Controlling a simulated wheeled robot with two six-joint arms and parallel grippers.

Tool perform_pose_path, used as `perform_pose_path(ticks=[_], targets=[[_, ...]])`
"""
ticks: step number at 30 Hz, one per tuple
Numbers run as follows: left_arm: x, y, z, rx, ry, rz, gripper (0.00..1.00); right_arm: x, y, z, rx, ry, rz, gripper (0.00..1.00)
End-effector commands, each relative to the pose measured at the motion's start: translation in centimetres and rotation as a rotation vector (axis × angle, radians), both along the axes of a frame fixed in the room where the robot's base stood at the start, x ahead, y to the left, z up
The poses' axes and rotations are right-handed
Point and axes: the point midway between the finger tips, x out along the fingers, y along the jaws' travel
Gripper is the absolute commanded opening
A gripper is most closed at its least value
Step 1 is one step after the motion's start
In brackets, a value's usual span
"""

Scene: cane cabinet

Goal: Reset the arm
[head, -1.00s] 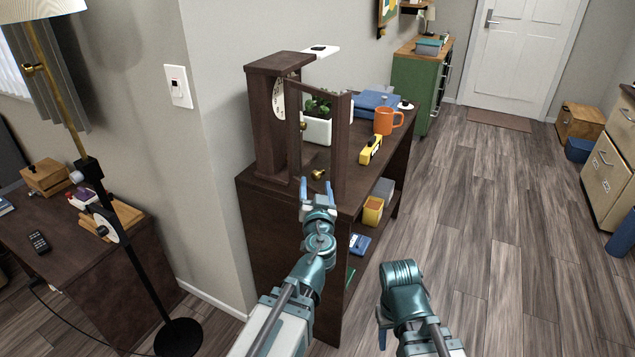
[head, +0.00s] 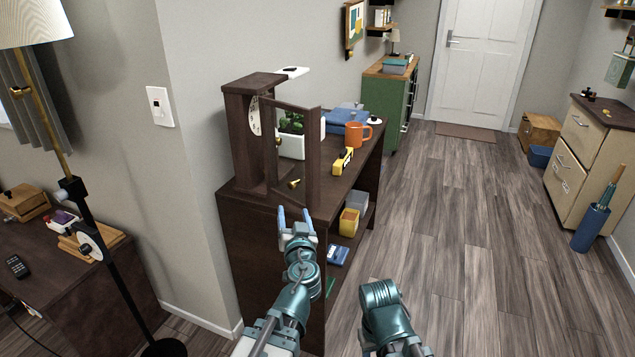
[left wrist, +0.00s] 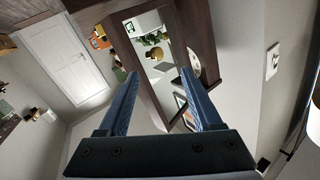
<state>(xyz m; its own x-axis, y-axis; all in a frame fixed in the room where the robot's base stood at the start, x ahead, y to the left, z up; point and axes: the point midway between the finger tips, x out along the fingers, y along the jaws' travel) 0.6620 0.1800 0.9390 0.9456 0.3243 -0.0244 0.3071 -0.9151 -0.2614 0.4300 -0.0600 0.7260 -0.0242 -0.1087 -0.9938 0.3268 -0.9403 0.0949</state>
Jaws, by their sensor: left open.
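My left gripper (head: 295,216) is open and empty in front of the dark wooden cabinet (head: 262,262), near its top edge. In the left wrist view its two blue fingers (left wrist: 160,100) are spread apart with nothing between them. Just beyond the fingers stands the open framed door (head: 314,160) of a small dark cabinet (head: 240,140), with a brass knob (head: 294,183) close by. My right arm (head: 382,305) shows at the bottom centre, folded low. Its fingertips are not clear, so I cannot tell its jaw state.
On the cabinet top are a potted plant (head: 291,143), a yellow item (head: 343,161), an orange mug (head: 357,135) and a blue box (head: 345,117). A floor lamp (head: 96,225) stands at the left.

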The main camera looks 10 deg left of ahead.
Motion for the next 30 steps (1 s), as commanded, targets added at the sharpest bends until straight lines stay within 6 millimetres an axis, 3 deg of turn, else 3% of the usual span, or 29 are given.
perform_pose_path(ticks=[4, 8, 12, 18, 24, 30], targets=[[-1.8, 1.3, -3.5, -0.038, 0.156, 0.136, 0.66, 0.0, 0.0, 0.0, 0.000, 0.000, 0.000, 0.50], [-5.2, 1.0, -9.3, -0.081, 0.453, 0.236, 0.66, 0.0, 0.0, 0.0, 0.000, 0.000, 0.000, 0.50], [-10.1, -1.8, -15.3, -0.111, 0.826, 0.214, 0.66, 0.0, 0.0, 0.0, 0.000, 0.000, 0.000, 0.50], [-16.9, -7.0, -19.9, -0.124, 1.250, 0.038, 0.66, 0.0, 0.0, 0.0, 0.000, 0.000, 0.000, 0.50], [-23.0, -11.9, -21.3, -0.122, 1.569, -0.218, 0.66, 0.0, 0.0, 0.0, 0.000, 0.000, 0.000, 0.50], [-23.3, -12.0, -16.6, -0.122, 1.582, -0.231, 0.66, 0.0, 0.0, 4.7, 0.000, 0.000, 0.000, 0.50]])
